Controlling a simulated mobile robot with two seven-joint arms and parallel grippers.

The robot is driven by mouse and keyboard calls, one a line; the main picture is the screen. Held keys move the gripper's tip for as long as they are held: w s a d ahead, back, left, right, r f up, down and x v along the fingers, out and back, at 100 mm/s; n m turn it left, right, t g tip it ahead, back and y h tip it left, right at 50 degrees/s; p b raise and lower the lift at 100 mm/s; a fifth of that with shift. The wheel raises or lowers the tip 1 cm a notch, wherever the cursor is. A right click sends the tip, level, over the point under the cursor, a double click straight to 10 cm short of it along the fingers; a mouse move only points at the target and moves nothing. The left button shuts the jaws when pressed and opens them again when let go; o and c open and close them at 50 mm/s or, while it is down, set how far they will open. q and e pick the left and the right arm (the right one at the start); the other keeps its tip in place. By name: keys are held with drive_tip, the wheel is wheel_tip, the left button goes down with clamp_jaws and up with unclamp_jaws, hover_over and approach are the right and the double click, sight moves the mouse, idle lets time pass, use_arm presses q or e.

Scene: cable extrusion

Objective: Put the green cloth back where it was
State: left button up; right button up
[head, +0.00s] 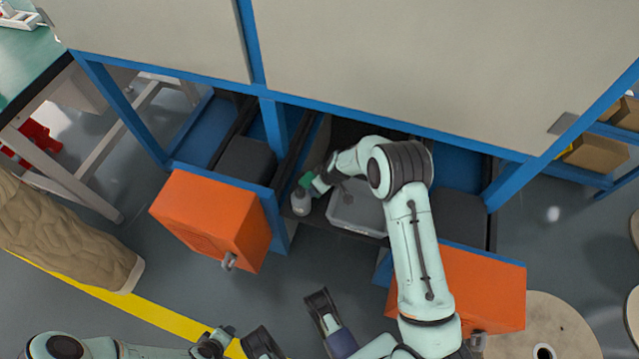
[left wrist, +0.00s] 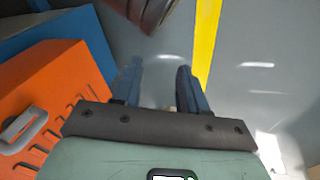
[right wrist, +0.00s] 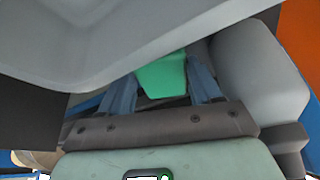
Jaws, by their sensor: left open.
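The green cloth (head: 305,180) is in the open bay under the cabinet, just above a grey bottle-like container. In the right wrist view the green cloth (right wrist: 163,75) fills the gap between the fingers of my right gripper (right wrist: 163,82), which is shut on it. In the head view my right gripper (head: 318,185) reaches into the bay from the right. My left gripper (left wrist: 161,70) is open and empty over the floor, with an orange drawer front to its left. Part of the cloth is hidden behind a grey surface in the right wrist view.
The grey container (head: 300,204) stands beside a pale open bin (head: 357,213) in the bay. Orange drawers (head: 213,222) stick out to the left and right (head: 480,285) of the bay. Blue frame posts (head: 272,130) border it. Grey floor with a yellow stripe (head: 150,312) lies in front.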

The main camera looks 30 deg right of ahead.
drive_tip(key=shift+o, duration=0.4)
drive_tip(key=shift+r, duration=0.25)
use_arm(q)
drive_tip(key=s+d+r+g+p, duration=0.1)
drive_tip(key=s+d+r+p, duration=0.1)
drive_tip(key=s+r+p, duration=0.1)
drive_tip(key=shift+s+d+r+h, duration=0.3)
drive_tip(key=shift+s+h, duration=0.1)
drive_tip(key=shift+s, duration=0.35)
use_arm(e)
drive_tip(key=v, duration=1.1)
drive_tip(key=shift+s+r, duration=0.2)
drive_tip(key=shift+r, duration=0.15)
